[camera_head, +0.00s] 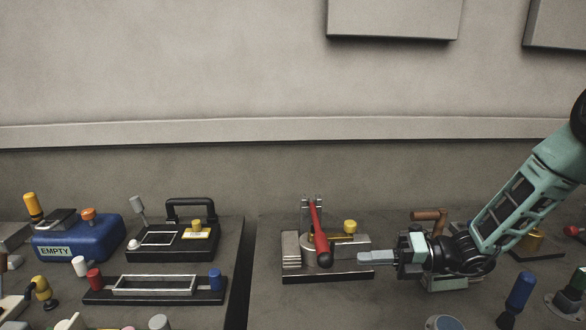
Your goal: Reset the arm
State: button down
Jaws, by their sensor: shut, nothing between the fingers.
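My arm reaches in from the right edge in a pale green and black housing. My gripper (364,258) points left, low over the bench on the right side of the dark gap. Its grey fingers are shut together with nothing between them. The fingertips are at the right end of a metal fixture (295,256) with a red lever (318,232) and a yellow knob (350,227). I cannot tell whether they touch it. My wrist partly hides a fixture with a brown handle (428,215) behind it.
A blue box marked EMPTY (78,240), a black fixture with a handle (190,208) and a framed tray (154,285) stand left of the gap (240,270). A blue-topped post (520,290) stands front right. The wall behind is clear at bench height.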

jog(key=s+a+r+n+g+h, duration=0.2)
jog(key=s+a+n+g+h, duration=0.2)
jog(key=s+n, duration=0.55)
jog(key=s+a+r+n+g+h, duration=0.2)
jog(key=s+a+n+g+h, duration=0.2)
jog(key=s+n, duration=0.5)
jog(key=s+d+r+n+t+h, duration=0.1)
jog(key=s+n+h, duration=0.3)
jog(key=n, duration=0.8)
jog(key=s+d+r+n+t+h, duration=0.2)
jog(key=s+n+t+h, duration=0.1)
jog(key=n, duration=0.8)
jog(key=shift+s+n+t+h, duration=0.4)
jog(key=shift+s+t, duration=0.3)
jog(key=shift+s, duration=0.35)
